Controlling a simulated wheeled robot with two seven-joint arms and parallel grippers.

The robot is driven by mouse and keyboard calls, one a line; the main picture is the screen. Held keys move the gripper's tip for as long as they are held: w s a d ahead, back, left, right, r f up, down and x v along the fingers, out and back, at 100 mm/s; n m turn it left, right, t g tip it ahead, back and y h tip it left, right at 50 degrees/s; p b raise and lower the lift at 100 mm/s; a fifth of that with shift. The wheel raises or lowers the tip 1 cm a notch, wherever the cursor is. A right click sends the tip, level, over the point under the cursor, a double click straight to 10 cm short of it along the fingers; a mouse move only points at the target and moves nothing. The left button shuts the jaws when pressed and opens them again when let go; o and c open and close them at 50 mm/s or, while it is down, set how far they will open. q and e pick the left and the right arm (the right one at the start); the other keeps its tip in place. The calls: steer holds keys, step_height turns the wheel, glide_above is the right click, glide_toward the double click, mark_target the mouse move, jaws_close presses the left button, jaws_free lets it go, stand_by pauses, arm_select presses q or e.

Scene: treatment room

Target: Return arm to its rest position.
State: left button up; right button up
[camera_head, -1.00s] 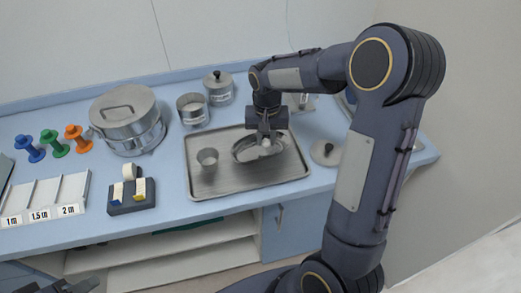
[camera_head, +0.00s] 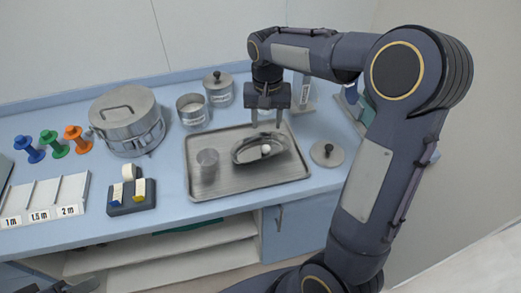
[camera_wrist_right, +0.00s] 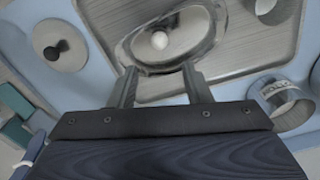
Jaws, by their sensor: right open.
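My right gripper (camera_head: 267,122) is open and empty, pointing down above the back edge of the metal tray (camera_head: 225,187). Both fingers of it show apart in the right wrist view (camera_wrist_right: 157,88). A kidney-shaped metal dish (camera_head: 247,153) lies on the tray in front of the gripper, with a white ball (camera_head: 266,149) inside. The ball also shows in the right wrist view (camera_wrist_right: 159,40). The gripper touches neither. At the bottom left of the head view a dark part, likely of my left arm, shows, but its jaws cannot be made out.
A metal cup (camera_head: 208,160) stands on the tray. A loose lid (camera_head: 327,153) lies right of it. An open canister (camera_head: 192,109), a lidded canister (camera_head: 219,88) and a large drum (camera_head: 128,118) stand behind. Colored spools (camera_head: 76,139) and a tape holder (camera_head: 132,196) are at left.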

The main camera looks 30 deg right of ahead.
steer(key=shift+r, duration=0.25)
steer(key=s+a+n+t+y, duration=0.2)
steer(key=s+a, duration=0.1)
steer(key=s, duration=0.8)
steer(key=s+a+n+t+y, duration=0.1)
steer(key=s+a+n+t, duration=0.1)
steer(key=s, duration=0.9)
steer(key=shift+s+a+r+t+y, duration=0.25)
steer(key=shift+a+r+t+y, duration=0.2)
steer(key=shift+a+t, duration=0.6)
